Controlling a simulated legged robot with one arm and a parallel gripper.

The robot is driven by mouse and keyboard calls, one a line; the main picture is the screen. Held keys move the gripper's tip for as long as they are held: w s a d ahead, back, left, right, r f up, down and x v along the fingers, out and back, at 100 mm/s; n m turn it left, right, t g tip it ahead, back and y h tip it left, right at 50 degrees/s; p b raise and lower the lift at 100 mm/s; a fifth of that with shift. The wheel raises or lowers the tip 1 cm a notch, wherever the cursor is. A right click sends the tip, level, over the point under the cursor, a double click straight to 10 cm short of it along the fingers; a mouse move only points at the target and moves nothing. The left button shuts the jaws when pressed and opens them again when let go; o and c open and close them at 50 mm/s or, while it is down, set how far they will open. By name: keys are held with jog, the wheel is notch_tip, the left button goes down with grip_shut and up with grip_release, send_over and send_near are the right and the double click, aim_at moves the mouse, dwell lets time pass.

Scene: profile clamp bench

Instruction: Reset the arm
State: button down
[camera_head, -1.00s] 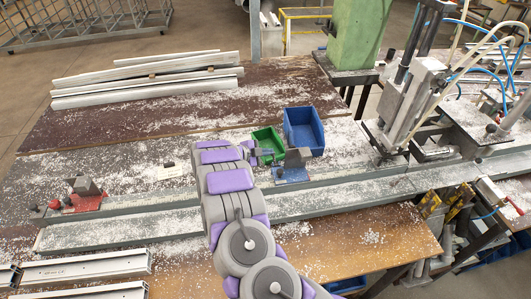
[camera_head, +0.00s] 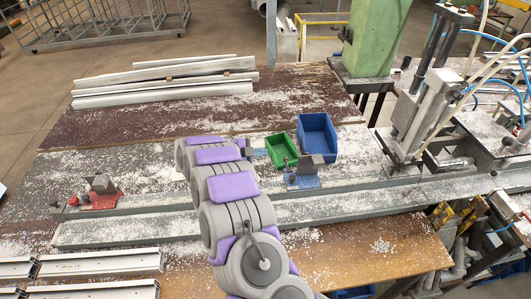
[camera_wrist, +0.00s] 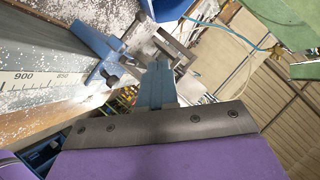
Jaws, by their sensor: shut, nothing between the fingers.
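My arm reaches over the bench, and my gripper (camera_head: 258,152) shows small at its end, just left of the green bin (camera_head: 284,150). In the wrist view the two blue-grey fingers of my gripper (camera_wrist: 158,84) lie together, shut and empty. They point toward the blue clamp stop and the machine area, with nothing held. In the head view my arm's links hide part of the bench and rail behind them.
A blue bin (camera_head: 318,135) stands beside the green one. A blue clamp stop (camera_head: 304,180) and a red clamp stop (camera_head: 100,199) sit on the rail (camera_head: 150,228). White profiles (camera_head: 165,88) lie at the back. A clamp machine (camera_head: 420,105) stands right.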

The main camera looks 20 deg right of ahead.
jog(key=w+a+r+n+t+y, duration=0.8)
jog(key=w+a+r+t, duration=0.15)
jog(key=a+r, duration=0.45)
jog(key=s+a+r+n+g+y+b, duration=0.1)
jog(key=s+a+r+n+y+b, duration=0.1)
jog(key=s+a+r+n+y, duration=0.8)
jog(key=s+f+n+g, duration=0.2)
jog(key=s+n+g, duration=0.1)
jog(key=s, duration=0.7)
jog(key=s+f+n+g, duration=0.2)
jog(key=s+f+g, duration=0.1)
jog(key=s, duration=0.7)
jog(key=s+d+f+g+h, duration=0.1)
jog(key=s+d+f+g, duration=0.1)
jog(key=s+d, duration=0.3)
jog(key=s+d+f+n+g+h, duration=0.1)
jog(key=s+d, duration=0.4)
jog(key=s, duration=0.9)
jog(key=s+d+f+g+h+b, duration=0.1)
jog(key=s+d+f+g+h, duration=0.2)
jog(key=s, duration=0.7)
jog(key=shift+d+f+n+g, duration=0.35)
jog(key=shift+d+g, duration=0.2)
jog(key=shift+d, duration=0.7)
